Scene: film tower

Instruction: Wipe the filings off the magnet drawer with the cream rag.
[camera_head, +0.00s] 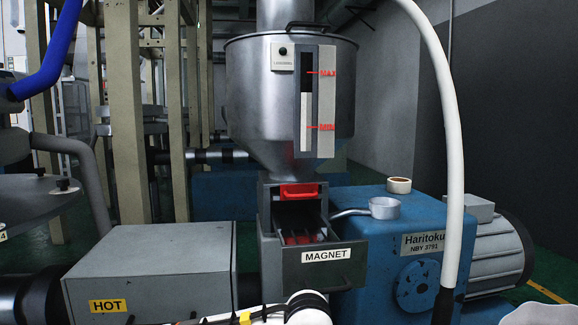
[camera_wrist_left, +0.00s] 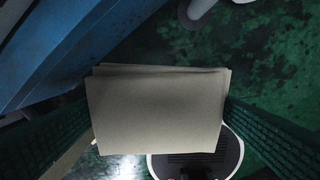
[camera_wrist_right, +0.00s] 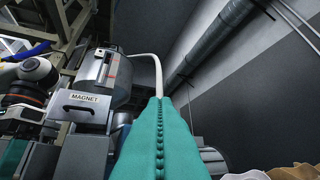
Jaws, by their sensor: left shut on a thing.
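The magnet drawer (camera_head: 320,272) stands pulled open below the silver hopper, its grey front labelled MAGNET. Dark and red parts show inside it; filings are too small to make out. The drawer front also shows at the left of the right wrist view (camera_wrist_right: 84,108). My left gripper (camera_wrist_left: 158,108) is shut on the folded cream rag (camera_wrist_left: 155,115), which hangs between its dark green fingers above the floor. The rag is not clearly seen in the head view. My right gripper (camera_wrist_right: 158,110) is shut and empty, its teal fingers meeting along a toothed seam.
A grey HOT box (camera_head: 150,275) stands left of the drawer. A blue machine (camera_head: 400,235) with a small metal cup (camera_head: 384,208) and a tape roll (camera_head: 399,185) stands to its right. A white hose (camera_head: 450,130) arches down at the right. Crumpled beige and brown shapes (camera_wrist_right: 290,172) lie lower right.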

